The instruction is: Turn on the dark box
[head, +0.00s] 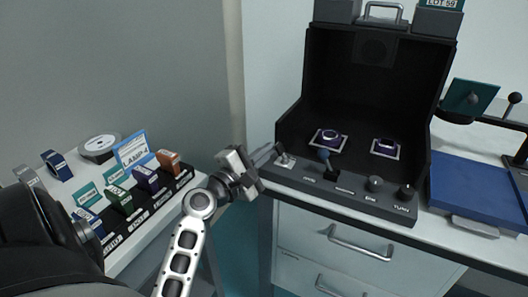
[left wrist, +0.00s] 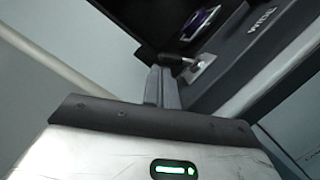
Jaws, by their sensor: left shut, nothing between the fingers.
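The dark box (head: 375,85) is a black, open-fronted cabinet on the white bench, and its inside looks dark. My right gripper is not in view.
A rack of small coloured boxes (head: 146,178) stands on the left table. Drawers (head: 345,245) are below the bench.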

